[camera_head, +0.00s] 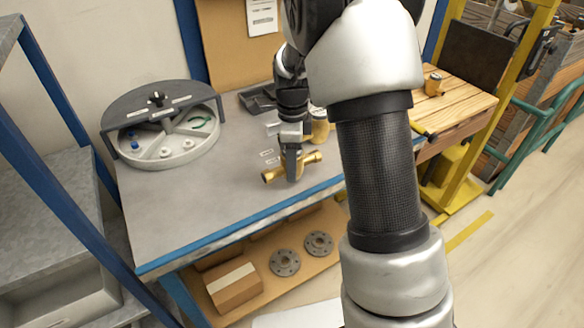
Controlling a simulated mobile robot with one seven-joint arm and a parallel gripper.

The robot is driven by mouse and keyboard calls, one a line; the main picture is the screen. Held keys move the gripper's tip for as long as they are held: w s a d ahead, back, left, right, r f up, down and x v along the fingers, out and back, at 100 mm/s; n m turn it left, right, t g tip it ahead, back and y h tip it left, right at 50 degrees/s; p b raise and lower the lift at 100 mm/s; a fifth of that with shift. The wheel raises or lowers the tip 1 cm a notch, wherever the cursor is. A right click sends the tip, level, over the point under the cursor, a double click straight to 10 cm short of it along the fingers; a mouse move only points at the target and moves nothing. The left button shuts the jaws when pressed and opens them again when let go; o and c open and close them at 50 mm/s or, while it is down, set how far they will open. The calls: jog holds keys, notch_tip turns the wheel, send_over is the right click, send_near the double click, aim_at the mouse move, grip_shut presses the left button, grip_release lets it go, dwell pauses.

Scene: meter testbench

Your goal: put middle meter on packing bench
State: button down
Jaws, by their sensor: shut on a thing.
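A brass meter (271,175) lies crosswise in my gripper (292,174), low over the grey bench near its front edge. My gripper is shut on its middle and hides that part. I cannot tell whether the meter touches the bench top. A second brass-coloured meter (320,126) stands just behind, partly hidden by my arm. Another brass meter (433,83) stands on the slatted wooden bench (462,98) at the right, which I take as the packing bench.
A round grey fixture (170,140) with small fittings stands at the left of the grey bench (190,215). A dark tray (257,100) lies at the back. A cardboard box (232,287) and flanges (285,262) sit on the lower shelf. A yellow post (490,110) stands right of the wooden bench.

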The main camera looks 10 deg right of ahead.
jog(key=shift+f, duration=0.85)
jog(key=shift+f, duration=0.2)
jog(key=c, duration=0.9)
grip_release()
jog(key=shift+r, duration=0.1)
